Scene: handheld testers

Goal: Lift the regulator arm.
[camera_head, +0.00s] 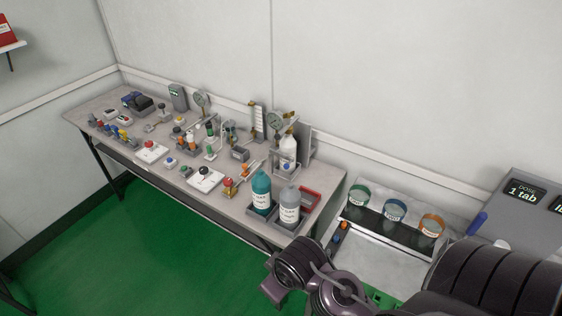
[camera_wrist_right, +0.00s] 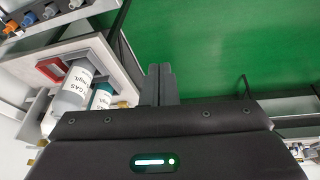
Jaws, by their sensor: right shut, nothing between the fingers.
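My right gripper (camera_wrist_right: 158,72) is shut and empty in the right wrist view, its two dark fingers together over the green floor. The bottles and the bench corner lie to its left there. In the head view my right arm comes in at the lower right, short of the bench. Round gauges on stands (camera_head: 278,121) are at the back of the bench, with another gauge (camera_head: 202,99) further left. A small device with an orange lever (camera_head: 246,170) is near the front. I cannot tell which part is the regulator arm. My left gripper is not in view.
A teal bottle (camera_head: 261,190) and a grey bottle (camera_head: 289,204) stand in a tray at the bench's right end, beside a red frame (camera_head: 311,199). A white bottle (camera_head: 288,152) stands behind. Buttons and switches crowd the bench. Labelled cups (camera_head: 394,211) are further right.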

